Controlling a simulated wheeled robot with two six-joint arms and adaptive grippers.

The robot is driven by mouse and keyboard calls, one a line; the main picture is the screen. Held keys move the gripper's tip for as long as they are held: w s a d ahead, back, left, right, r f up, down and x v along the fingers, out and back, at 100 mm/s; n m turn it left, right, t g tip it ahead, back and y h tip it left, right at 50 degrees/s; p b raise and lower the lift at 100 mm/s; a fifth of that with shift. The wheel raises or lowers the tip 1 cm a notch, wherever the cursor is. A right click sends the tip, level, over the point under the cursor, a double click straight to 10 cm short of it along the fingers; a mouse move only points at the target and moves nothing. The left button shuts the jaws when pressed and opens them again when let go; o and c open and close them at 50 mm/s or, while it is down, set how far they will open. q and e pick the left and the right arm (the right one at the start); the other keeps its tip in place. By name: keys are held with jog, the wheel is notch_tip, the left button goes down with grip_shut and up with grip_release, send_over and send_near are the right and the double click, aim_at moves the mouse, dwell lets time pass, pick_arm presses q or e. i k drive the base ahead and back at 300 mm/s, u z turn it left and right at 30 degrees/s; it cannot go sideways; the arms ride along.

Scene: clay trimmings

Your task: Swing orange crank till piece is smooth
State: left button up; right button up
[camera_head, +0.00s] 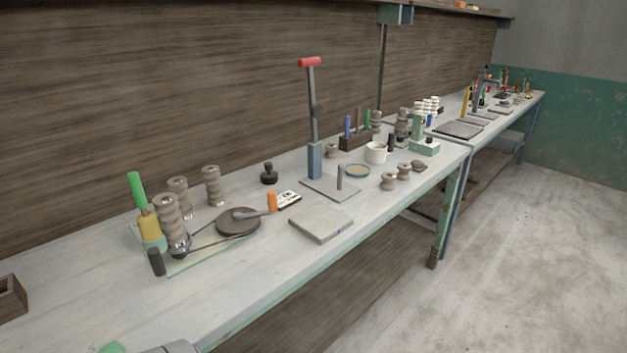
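The orange crank handle (272,202) stands upright at the end of a grey arm. That arm reaches right from a dark round wheel (238,224) lying on the workbench. Neither of my grippers shows; only small grey and green parts, probably mine, show at the bottom edge.
Two similar ridged pieces (212,187) stand behind. A grey slab (321,222) lies right of the crank, with a red-handled lever press (314,160) beyond. A black stamp (269,173) and small card (289,200) are close by.

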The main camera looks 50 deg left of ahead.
aim_at(235, 221)
jog(key=i, duration=0.45)
jog(key=u, duration=3.1)
